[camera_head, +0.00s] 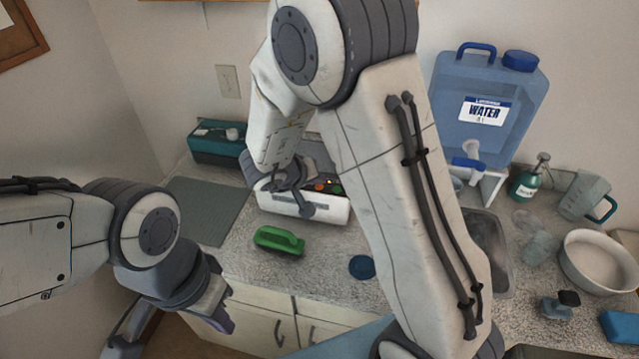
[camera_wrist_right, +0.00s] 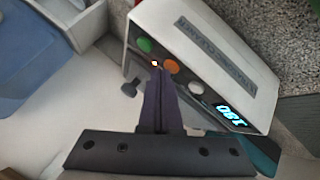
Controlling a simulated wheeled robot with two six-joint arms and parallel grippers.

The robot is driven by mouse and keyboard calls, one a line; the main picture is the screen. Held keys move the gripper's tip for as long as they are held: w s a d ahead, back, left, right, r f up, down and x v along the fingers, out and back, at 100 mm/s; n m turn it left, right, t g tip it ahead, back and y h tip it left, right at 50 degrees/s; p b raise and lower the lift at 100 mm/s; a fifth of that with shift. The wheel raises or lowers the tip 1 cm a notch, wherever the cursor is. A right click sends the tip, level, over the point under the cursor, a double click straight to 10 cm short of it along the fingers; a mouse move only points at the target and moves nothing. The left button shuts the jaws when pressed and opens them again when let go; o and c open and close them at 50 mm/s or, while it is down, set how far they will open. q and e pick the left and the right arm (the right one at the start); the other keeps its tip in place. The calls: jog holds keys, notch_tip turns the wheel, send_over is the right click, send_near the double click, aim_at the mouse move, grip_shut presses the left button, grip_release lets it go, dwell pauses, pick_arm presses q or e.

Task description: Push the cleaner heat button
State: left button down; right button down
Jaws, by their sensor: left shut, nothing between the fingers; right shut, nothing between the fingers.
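The cleaner (camera_head: 285,207) is a white box on the counter, partly hidden by my right arm in the head view. In the right wrist view, the cleaner (camera_wrist_right: 205,45) shows a green button (camera_wrist_right: 144,45), an orange button (camera_wrist_right: 171,66), a pale knob (camera_wrist_right: 196,87) and a lit blue display (camera_wrist_right: 231,115). My right gripper (camera_wrist_right: 157,72) is shut and empty, its tips at the panel just beside the orange button, near a small lit spot. I cannot tell whether they touch. My left gripper (camera_head: 226,322) is shut and empty, low before the cabinet, away from the cleaner.
A grey mat (camera_head: 208,207) is to the left. A blue water container (camera_head: 489,95), green bottle (camera_head: 528,182) and white bowl (camera_head: 598,262) stand to the right.

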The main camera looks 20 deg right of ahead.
jog(key=shift+f, duration=0.2)
dwell(0.5)
jog(key=shift+r, duration=0.1)
jog(key=shift+r+p, duration=0.55)
jog(key=shift+p, duration=0.65)
notch_tip(320, 180, up, 6)
jog(key=p, duration=0.8)
jog(key=shift+p, duration=0.35)
